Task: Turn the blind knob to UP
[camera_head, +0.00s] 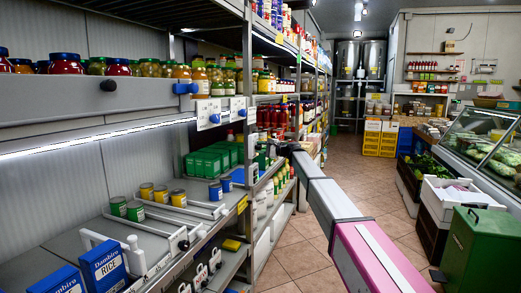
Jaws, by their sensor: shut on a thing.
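My arm reaches from the bottom right to the front edge of the left shelving. My gripper (264,151) is at its far end, small and dark against the shelf upright. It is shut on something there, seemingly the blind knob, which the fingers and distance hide. I cannot read the knob's setting. Two white label cards (208,114) hang from the shelf edge to the left of my gripper.
Shelves on the left hold jars, green boxes (208,160), cans and blue rice boxes (104,264). White pusher rails stick out at the lower shelf. The tiled aisle (365,180) is open. A green bin (474,250) and a white crate (450,198) stand at right.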

